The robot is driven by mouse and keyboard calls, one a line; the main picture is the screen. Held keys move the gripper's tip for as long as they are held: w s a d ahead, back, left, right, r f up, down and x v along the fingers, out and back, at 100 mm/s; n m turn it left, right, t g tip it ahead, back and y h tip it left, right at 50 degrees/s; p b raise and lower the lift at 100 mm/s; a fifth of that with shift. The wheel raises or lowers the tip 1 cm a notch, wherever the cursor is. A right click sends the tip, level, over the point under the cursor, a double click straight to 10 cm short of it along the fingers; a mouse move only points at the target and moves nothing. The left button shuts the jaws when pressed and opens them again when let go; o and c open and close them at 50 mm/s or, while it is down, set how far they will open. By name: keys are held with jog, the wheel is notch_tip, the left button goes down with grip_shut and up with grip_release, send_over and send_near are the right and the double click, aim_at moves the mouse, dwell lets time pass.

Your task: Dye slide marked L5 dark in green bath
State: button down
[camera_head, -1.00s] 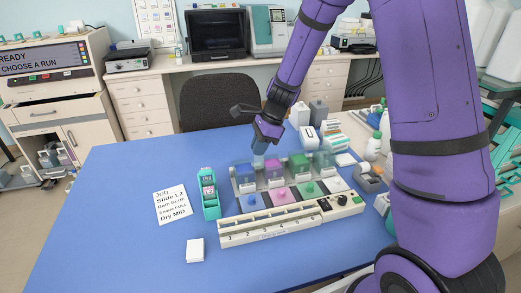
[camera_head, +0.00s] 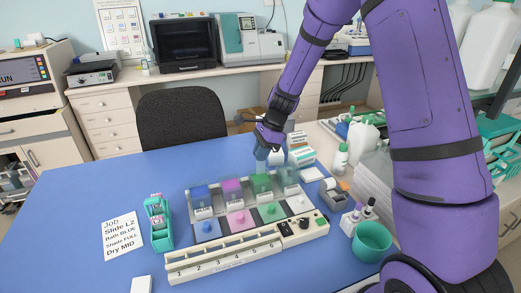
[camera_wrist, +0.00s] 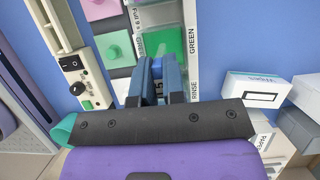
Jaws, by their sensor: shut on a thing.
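My gripper (camera_head: 266,155) is above and just behind the green bath (camera_head: 262,183) in the head view, pointing down. In the wrist view my gripper's two blue fingers (camera_wrist: 158,82) are close together beside the green bath (camera_wrist: 164,42) and the GREEN and RINSE labels. They are shut on a thin thing, probably a slide; the fingers hide it and no mark is readable. The green lid (camera_head: 271,211) lies in front of its bath. The teal slide rack (camera_head: 158,224) stands left of the baths. The job card (camera_head: 120,237) reads Slide L2, Bath BLUE, Shade FULL, Dry MID.
The blue bath (camera_head: 200,195) and pink bath (camera_head: 232,189) stand left of green, the clear rinse bath (camera_head: 288,177) right. A long numbered white unit (camera_head: 225,262) lies in front. Boxes (camera_head: 299,150) and a teal cup (camera_head: 371,241) stand right. The blue table is clear at left.

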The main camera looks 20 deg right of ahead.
aim_at(259, 174)
jog(key=shift+f, duration=3.45)
dwell(4.5)
